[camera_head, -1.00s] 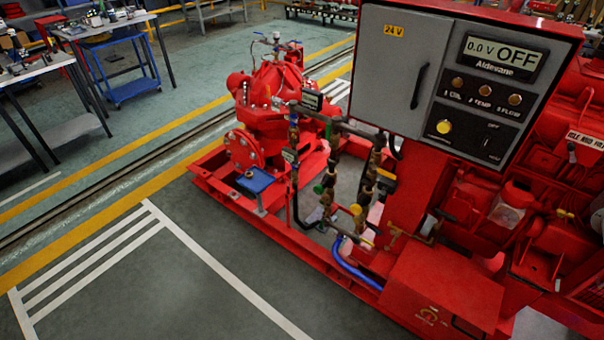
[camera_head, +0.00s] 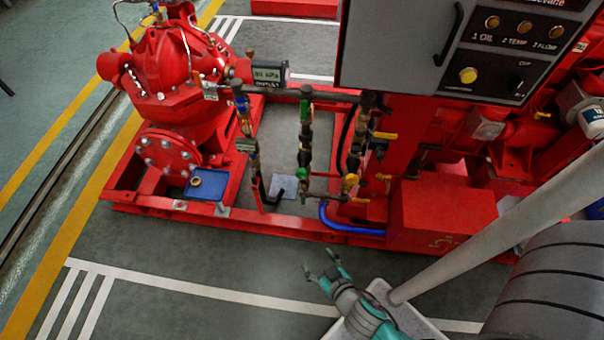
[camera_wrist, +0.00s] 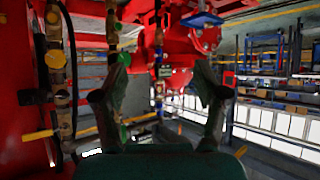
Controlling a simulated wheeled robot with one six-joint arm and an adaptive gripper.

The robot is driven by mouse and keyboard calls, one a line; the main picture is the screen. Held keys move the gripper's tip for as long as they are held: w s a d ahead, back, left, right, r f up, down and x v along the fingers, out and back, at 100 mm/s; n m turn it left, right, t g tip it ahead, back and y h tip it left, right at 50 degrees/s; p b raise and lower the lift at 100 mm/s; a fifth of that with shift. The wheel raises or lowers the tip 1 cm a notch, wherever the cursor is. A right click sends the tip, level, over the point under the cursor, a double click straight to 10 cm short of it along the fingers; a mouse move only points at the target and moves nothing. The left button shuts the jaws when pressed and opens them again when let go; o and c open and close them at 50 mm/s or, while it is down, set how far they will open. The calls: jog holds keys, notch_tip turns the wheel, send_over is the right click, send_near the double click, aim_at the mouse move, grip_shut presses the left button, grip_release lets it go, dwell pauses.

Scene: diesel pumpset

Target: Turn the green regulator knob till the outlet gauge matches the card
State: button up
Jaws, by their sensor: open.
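Two green fittings show on the pipework in the head view: a lower one (camera_head: 302,175) and an upper one (camera_head: 305,108). I cannot tell for sure which is the regulator knob. The outlet gauge (camera_head: 268,77) is a small digital display that seems to read about 80 kPa. A small grey tag (camera_head: 246,145) hangs on the left pipe; its writing is unreadable, and I cannot tell if it is the card. My gripper (camera_head: 322,265) is open and empty, in front of the skid and apart from the pipes. In the wrist view, its open fingers (camera_wrist: 163,72) frame red machinery; a green part (camera_wrist: 124,58) shows by the left finger.
A grey control cabinet (camera_head: 400,50) overhangs the pipes at the right. Yellow levers (camera_head: 384,135) and a blue hose (camera_head: 345,226) are close by. The red skid rail (camera_head: 270,232) runs in front. The red pump (camera_head: 175,70) stands left. The floor before the skid is clear.

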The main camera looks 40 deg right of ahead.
jog(key=w+d+f+m+g+h, duration=0.1)
jog(key=w+d+f+h, duration=0.1)
jog(key=w, duration=0.3)
jog(key=w+d+f+m+h, duration=0.1)
jog(key=w+d+m, duration=0.15)
jog(key=w, duration=0.25)
jog(key=m+g+h, duration=0.2)
jog(key=m+h, duration=0.2)
jog(key=h, duration=0.1)
send_near(301, 175)
jog(key=d, duration=0.1)
jog(key=x, duration=1)
jog(key=shift+w+a+f, duration=0.15)
jog(key=shift+w+f, duration=0.1)
jog(key=shift+f, duration=0.05)
jog(key=c, duration=1.1)
jog(key=shift+c, duration=0.2)
